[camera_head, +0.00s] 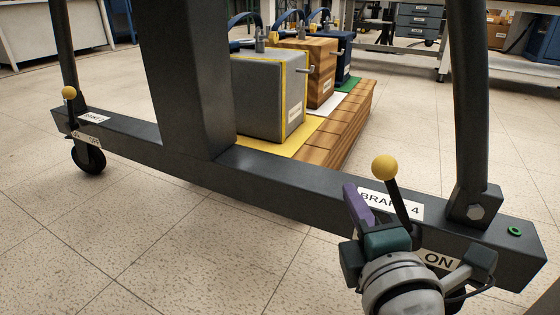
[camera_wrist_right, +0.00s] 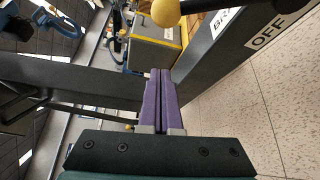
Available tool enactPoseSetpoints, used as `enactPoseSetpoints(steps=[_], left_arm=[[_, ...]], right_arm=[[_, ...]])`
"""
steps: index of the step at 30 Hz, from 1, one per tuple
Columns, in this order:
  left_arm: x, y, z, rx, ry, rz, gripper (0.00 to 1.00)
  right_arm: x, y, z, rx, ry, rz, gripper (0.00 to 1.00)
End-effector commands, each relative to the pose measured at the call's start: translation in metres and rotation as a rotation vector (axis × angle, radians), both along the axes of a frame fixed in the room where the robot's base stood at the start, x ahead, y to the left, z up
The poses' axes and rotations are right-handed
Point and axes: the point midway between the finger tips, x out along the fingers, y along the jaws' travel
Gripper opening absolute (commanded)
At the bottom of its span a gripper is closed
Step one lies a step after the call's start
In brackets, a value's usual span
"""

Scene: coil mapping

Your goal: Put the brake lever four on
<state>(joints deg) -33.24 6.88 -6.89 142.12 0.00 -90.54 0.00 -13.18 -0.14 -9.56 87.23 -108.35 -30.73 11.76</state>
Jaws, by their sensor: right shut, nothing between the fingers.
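The brake lever four (camera_head: 385,167) is a black stem with a yellow ball knob, standing up and tilted to the left in the head view, beside the label "BRAKE 4" (camera_head: 402,206). An "ON" label (camera_head: 439,261) sits right of its lower end. In the right wrist view the knob (camera_wrist_right: 166,12) is at the top and an "OFF" label (camera_wrist_right: 268,32) shows to its right. My right gripper (camera_head: 350,190) has purple fingers, shut and empty, just left of the lever. The gripper hides the lever's foot. My left gripper is not in view.
The lever is on a dark steel gantry beam (camera_head: 300,192) with a thick upright (camera_head: 185,80). Another yellow-knobbed lever (camera_head: 69,93) is at the far left. Behind stand a grey block (camera_head: 268,98) and a wooden block (camera_head: 318,62) on a wooden platform (camera_head: 345,125). Floor around is clear.

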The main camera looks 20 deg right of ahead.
Motion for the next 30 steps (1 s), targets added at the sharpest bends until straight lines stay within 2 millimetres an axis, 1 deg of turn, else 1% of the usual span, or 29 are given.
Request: enactPoseSetpoints(steps=[1,3,9,11,12,13,19,24,30], left_arm=[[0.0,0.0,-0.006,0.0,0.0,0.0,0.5],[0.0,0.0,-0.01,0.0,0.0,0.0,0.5],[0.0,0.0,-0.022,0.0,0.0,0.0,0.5],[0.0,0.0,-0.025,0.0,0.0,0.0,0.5],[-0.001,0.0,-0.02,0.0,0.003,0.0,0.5],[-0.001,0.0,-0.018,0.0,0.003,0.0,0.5],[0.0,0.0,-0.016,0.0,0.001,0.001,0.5],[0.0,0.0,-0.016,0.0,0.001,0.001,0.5],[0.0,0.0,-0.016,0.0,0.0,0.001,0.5]], right_arm=[[0.011,-0.004,-0.003,0.001,-0.004,-0.002,0.0],[0.025,-0.008,-0.005,0.003,-0.003,-0.002,0.0],[0.061,-0.022,-0.009,0.002,-0.003,-0.002,0.0],[0.07,-0.025,-0.01,0.002,-0.002,-0.002,0.0],[0.062,-0.031,-0.006,0.002,0.002,-0.003,0.0],[0.059,-0.034,-0.005,0.002,0.002,-0.003,0.0],[0.046,-0.05,-0.001,0.0,0.002,-0.001,0.0],[0.042,-0.055,0.0,0.0,0.001,0.0,0.0],[0.042,-0.055,0.0,0.0,0.001,0.0,0.0]])
